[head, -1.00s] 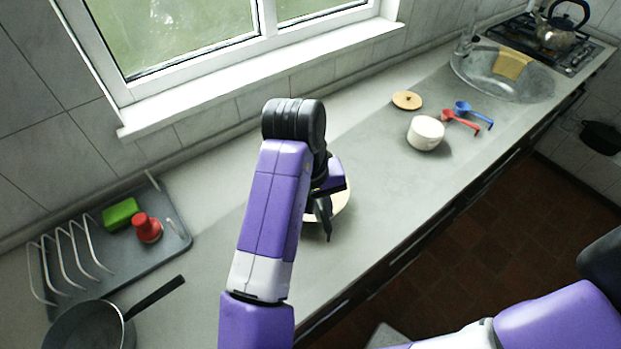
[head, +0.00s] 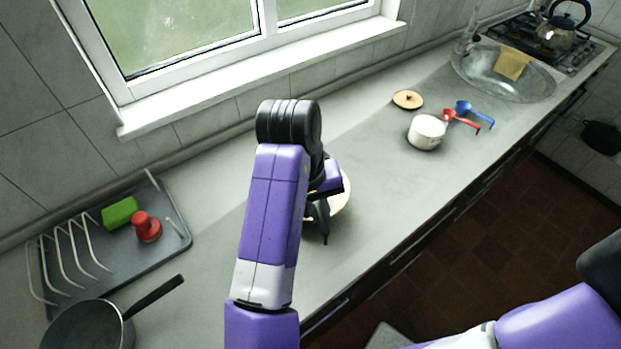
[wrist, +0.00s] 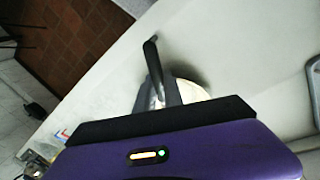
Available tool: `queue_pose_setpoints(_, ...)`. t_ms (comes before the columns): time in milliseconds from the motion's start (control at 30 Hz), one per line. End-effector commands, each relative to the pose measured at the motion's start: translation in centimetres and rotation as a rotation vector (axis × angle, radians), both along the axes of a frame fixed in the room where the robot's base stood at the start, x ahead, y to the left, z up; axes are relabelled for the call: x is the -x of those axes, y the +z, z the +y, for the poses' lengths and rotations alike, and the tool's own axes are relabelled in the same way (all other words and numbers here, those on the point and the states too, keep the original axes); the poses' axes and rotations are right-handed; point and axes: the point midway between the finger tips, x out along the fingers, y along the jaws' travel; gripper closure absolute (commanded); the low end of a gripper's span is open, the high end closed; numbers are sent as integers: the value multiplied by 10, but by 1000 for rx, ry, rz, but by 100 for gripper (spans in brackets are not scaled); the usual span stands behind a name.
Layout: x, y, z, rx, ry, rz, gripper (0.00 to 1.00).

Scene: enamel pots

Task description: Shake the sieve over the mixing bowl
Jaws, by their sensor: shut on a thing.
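The mixing bowl (head: 343,200) stands on the worktop, mostly hidden behind my arm; only its pale cream edge shows. It also shows in the wrist view (wrist: 191,91), just past the fingers. My gripper (head: 319,208) is low at the bowl, with its fingers (wrist: 160,95) shut on the dark handle of the sieve (wrist: 152,58). The handle juts out past the fingers. The sieve's basket is hidden, so I cannot tell whether it is over the bowl.
A pan (head: 88,328) and a grey drying rack (head: 170,245) are at the left. The worktop between is clear.

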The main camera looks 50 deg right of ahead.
Motion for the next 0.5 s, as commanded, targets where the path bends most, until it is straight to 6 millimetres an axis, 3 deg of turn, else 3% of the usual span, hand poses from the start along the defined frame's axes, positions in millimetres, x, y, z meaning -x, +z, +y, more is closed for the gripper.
queue_pose_setpoints(167,0,3,0,1,0,-1,100)
queue_pose_setpoints(500,-1,32,0,0,-2,-3,100)
